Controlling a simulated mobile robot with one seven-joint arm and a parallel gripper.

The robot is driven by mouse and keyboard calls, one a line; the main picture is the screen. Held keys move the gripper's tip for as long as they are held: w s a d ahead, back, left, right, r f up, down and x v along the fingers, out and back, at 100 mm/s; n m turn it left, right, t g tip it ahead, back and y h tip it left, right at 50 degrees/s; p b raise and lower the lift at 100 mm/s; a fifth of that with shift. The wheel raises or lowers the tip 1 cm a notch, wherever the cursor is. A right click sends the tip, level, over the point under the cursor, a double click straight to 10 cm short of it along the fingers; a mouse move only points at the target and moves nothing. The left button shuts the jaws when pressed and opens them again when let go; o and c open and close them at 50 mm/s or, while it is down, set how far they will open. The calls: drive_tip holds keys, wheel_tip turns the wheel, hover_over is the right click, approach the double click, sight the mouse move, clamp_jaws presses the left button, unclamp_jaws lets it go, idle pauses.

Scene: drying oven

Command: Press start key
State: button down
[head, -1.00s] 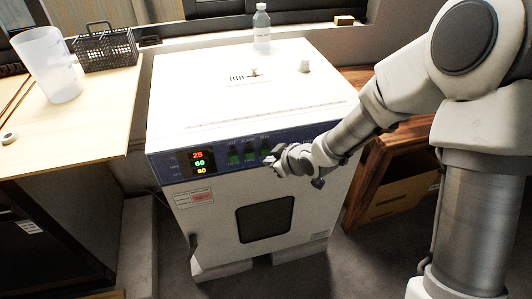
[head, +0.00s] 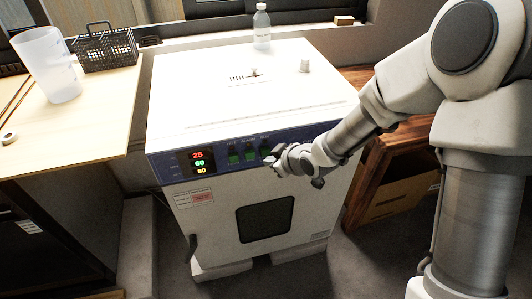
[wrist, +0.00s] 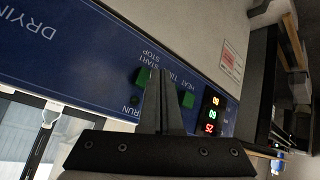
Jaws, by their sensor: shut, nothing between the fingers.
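The white drying oven (head: 255,95) has a blue control panel along its front top edge. A row of green keys sits right of the lit display (head: 199,163). The start key is the rightmost green key (head: 265,150) in the head view; in the wrist view the green key (wrist: 143,77) is beside the START STOP label. My gripper (head: 272,155) is shut and empty, at the right end of the key row. In the wrist view its fingers (wrist: 161,70) point at the panel between two green keys, hiding part of it. I cannot tell whether they touch it.
A clear bottle (head: 261,27) stands behind the oven's top, where small knobs stick up. A table with a plastic beaker (head: 50,65) and a black basket (head: 106,48) is at left. A wooden shelf (head: 365,170) stands close to the oven's right side.

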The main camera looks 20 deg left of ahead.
idle(0.3)
drive_tip(key=shift+w+a, duration=0.2)
drive_tip(key=shift+w, duration=0.2)
drive_tip(key=shift+w+a, duration=0.45)
drive_tip(key=shift+w, duration=0.2)
idle(0.9)
drive_tip(key=shift+s, duration=0.1)
idle(0.3)
drive_tip(key=shift+s+d, duration=0.65)
drive_tip(key=shift+s, duration=0.3)
drive_tip(key=shift+b, duration=0.3)
drive_tip(key=s+d, duration=0.1)
drive_tip(key=s, duration=0.1)
drive_tip(key=s+d, duration=0.1)
drive_tip(key=s, duration=0.1)
drive_tip(key=shift+s+d+b, duration=0.1)
drive_tip(key=shift+d+b, duration=0.2)
drive_tip(key=shift+r, duration=0.1)
